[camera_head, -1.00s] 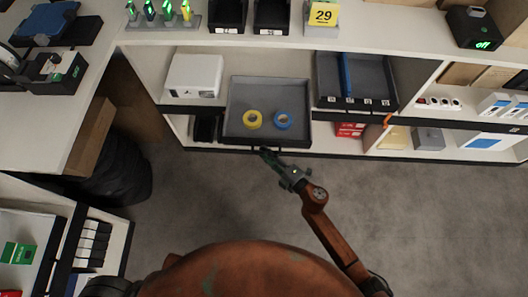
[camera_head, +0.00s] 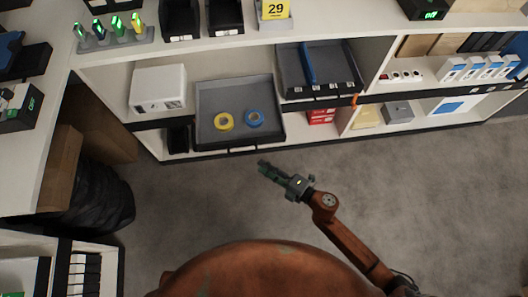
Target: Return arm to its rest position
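My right gripper (camera_head: 264,168) is in the head view, at the end of my brown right arm (camera_head: 345,240). It hangs over the grey floor, just in front of the lower shelf, apart from the tray there. Nothing shows between its fingers, and they are too small and dark to tell whether they are open or shut. My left gripper is out of view.
Brown cartons (camera_head: 62,168) are at the left. The floor (camera_head: 430,200) at right is clear.

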